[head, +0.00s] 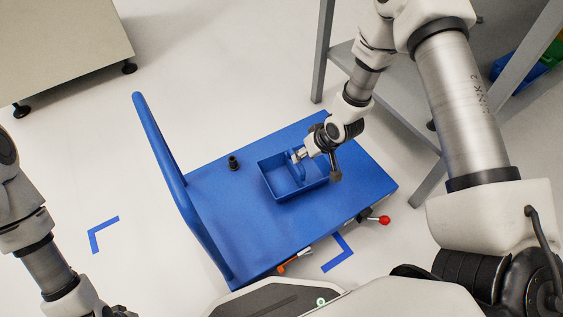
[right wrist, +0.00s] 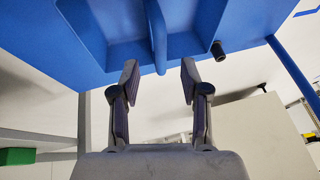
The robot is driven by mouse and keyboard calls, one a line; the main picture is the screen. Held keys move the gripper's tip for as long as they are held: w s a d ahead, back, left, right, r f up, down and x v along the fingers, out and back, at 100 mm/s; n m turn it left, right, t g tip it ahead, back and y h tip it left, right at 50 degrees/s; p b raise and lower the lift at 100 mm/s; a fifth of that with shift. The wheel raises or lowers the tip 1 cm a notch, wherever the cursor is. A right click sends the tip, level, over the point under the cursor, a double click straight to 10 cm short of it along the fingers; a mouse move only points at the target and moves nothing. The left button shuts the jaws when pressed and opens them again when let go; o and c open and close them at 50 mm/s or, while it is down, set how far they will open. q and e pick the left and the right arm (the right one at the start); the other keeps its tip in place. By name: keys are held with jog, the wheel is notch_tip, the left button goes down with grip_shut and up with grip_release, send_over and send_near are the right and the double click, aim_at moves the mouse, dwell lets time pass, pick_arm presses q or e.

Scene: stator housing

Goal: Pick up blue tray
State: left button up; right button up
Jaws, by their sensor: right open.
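The blue tray (head: 281,191) sits on the flat bed of a blue cart. It has an upright divider-like handle (head: 297,172) across its middle and open compartments on both sides. My right gripper (head: 299,156) is over the tray at the handle, partly hidden by its own wrist. In the right wrist view the right gripper (right wrist: 159,70) is open, with one finger on each side of the handle (right wrist: 159,40). The fingers look apart from the handle. Only my left arm shows at the lower left; its fingers are out of the picture.
The blue cart (head: 235,240) has a tall push handle (head: 160,150) on its left. A small black cylinder (head: 233,163) stands on the bed left of the tray. A grey metal rack (head: 341,55) stands behind at the right.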

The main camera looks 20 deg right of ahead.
jog(key=b+x, duration=0.4)
jog(key=x, duration=0.2)
jog(key=shift+w+a+f, duration=0.1)
jog(key=shift+w+f, duration=0.15)
jog(key=shift+w, duration=0.1)
pick_arm(q)
notch_tip(320, 180, down, 5)
jog(key=shift+w+r, duration=0.1)
jog(key=shift+r, duration=0.05)
pick_arm(e)
jog(key=shift+r, duration=0.2)
grip_shut()
jog(key=shift+r, duration=0.1)
jog(key=shift+r+p, duration=0.25)
jog(key=shift+p, duration=0.1)
notch_tip(320, 180, up, 3)
jog(key=p, duration=0.2)
jog(key=shift+r+p, duration=0.25)
jog(key=shift+p, duration=0.15)
pick_arm(q)
notch_tip(320, 180, up, 8)
jog(key=p, duration=0.5)
jog(key=shift+r, duration=0.25)
pick_arm(e)
jog(key=s+a, duration=0.9)
jog(key=s, duration=0.4)
jog(key=shift+s+r, duration=0.15)
jog(key=shift+r, duration=0.2)
